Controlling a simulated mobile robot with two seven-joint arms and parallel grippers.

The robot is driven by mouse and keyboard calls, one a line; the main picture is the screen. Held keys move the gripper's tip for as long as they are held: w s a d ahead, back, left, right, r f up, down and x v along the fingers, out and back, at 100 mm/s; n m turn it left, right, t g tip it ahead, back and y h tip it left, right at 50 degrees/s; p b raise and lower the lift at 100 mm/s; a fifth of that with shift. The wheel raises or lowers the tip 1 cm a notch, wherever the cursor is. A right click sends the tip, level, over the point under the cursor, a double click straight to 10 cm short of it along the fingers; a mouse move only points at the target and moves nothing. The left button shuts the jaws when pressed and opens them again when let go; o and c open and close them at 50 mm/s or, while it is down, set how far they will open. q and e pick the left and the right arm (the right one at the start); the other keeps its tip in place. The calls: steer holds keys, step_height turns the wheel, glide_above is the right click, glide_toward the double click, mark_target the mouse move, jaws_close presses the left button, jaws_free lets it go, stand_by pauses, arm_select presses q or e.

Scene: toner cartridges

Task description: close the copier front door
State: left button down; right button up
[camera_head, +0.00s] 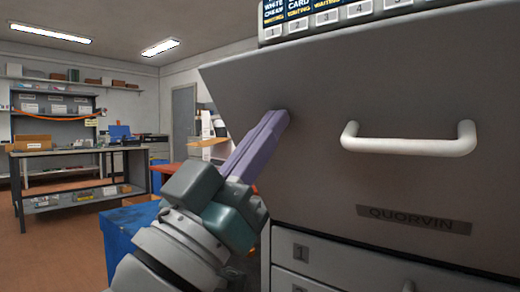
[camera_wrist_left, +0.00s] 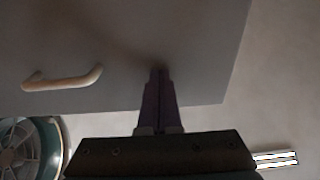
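The copier front door (camera_head: 330,190) is a large grey panel filling the right of the head view, with a white bar handle (camera_head: 410,140) and a QUORVIN label (camera_head: 413,219). It leans outward at its upper left, and a dark line runs under its lower edge. In the left wrist view the door (camera_wrist_left: 110,40) and handle (camera_wrist_left: 63,78) show too. My left gripper (camera_head: 279,117) has its purple fingers together, tips at the door's face left of the handle. The wrist view shows the fingers (camera_wrist_left: 158,74) side by side with nothing between them; contact looks likely but is not certain. My right gripper is not in view.
Below the door is a pale drawer front marked 1 (camera_head: 301,252). Numbered keys (camera_head: 327,17) sit above the door. A blue bin (camera_head: 130,235) stands by my left arm. A workbench (camera_head: 75,165) is farther back left, with open floor before it.

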arm_select(q)
steer(key=shift+w+r, duration=0.1)
steer(key=shift+r, duration=0.1)
steer(key=x, duration=0.2)
steer(key=b+x, duration=0.1)
steer(key=x, duration=0.1)
steer(key=f+x, duration=0.1)
steer(key=x, duration=0.1)
steer(key=shift+w+d+r+b, duration=0.2)
steer(key=shift+w+d+b, duration=0.15)
steer(key=shift+w+b, duration=0.1)
